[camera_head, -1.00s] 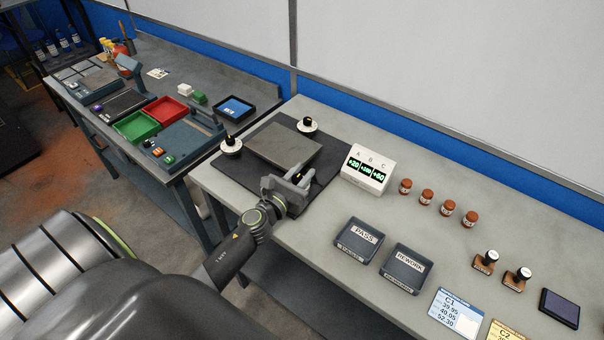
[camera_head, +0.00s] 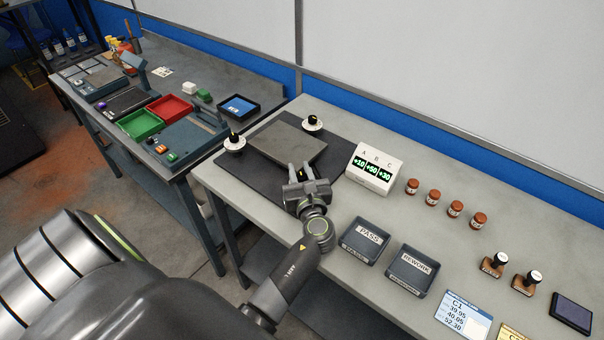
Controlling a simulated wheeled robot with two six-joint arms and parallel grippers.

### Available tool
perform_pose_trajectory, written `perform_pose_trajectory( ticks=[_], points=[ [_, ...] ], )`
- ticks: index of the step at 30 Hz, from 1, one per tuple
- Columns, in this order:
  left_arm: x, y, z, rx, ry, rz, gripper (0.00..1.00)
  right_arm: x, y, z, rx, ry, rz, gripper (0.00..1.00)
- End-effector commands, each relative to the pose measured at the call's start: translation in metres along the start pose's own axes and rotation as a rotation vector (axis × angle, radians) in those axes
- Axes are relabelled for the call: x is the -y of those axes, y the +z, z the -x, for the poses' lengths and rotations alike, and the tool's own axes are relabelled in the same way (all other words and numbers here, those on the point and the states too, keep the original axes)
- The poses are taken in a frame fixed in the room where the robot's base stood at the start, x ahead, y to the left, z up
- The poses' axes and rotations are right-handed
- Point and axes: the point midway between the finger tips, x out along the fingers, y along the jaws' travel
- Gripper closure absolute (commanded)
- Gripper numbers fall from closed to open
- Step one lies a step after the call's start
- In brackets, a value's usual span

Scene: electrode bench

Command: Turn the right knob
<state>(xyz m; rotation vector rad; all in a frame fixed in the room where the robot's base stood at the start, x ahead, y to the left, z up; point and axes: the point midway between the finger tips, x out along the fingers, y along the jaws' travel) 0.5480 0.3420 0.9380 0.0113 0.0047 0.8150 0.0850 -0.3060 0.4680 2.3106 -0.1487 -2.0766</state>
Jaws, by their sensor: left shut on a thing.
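My left gripper (camera_head: 300,171) reaches over the near right edge of the dark mat, fingers pointing away from me. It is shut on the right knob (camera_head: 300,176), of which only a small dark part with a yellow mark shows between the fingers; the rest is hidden. Two other knobs, black on white round dials, stand at the mat's left corner (camera_head: 234,142) and far corner (camera_head: 312,123), around a grey plate (camera_head: 287,141). The white display box (camera_head: 373,169), marked A, B, C, reads about +10, +50, +30. My right gripper is not in view.
PASS (camera_head: 364,241) and REWORK (camera_head: 412,270) trays lie right of my left arm. Several brown bottles (camera_head: 433,197), two stamps (camera_head: 494,264) and an ink pad (camera_head: 571,312) stand farther right. Another bench with red (camera_head: 170,108) and green trays is at the left.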

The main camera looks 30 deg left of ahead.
Motion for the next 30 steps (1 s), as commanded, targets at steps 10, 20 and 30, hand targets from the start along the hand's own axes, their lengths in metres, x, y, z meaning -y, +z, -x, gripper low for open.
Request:
perform_pose_trajectory(
  ticks=[10,20,30],
  points=[
    [-0.004,-0.001,0.001,-0.003,0.329,0.000,0.98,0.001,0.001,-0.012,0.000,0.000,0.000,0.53],
    [-0.009,-0.001,0.002,-0.006,0.638,-0.001,0.98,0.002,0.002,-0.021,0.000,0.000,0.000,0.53],
    [-0.014,0.000,0.006,-0.009,0.893,-0.002,0.98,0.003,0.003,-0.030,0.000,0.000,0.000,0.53]
  ],
)
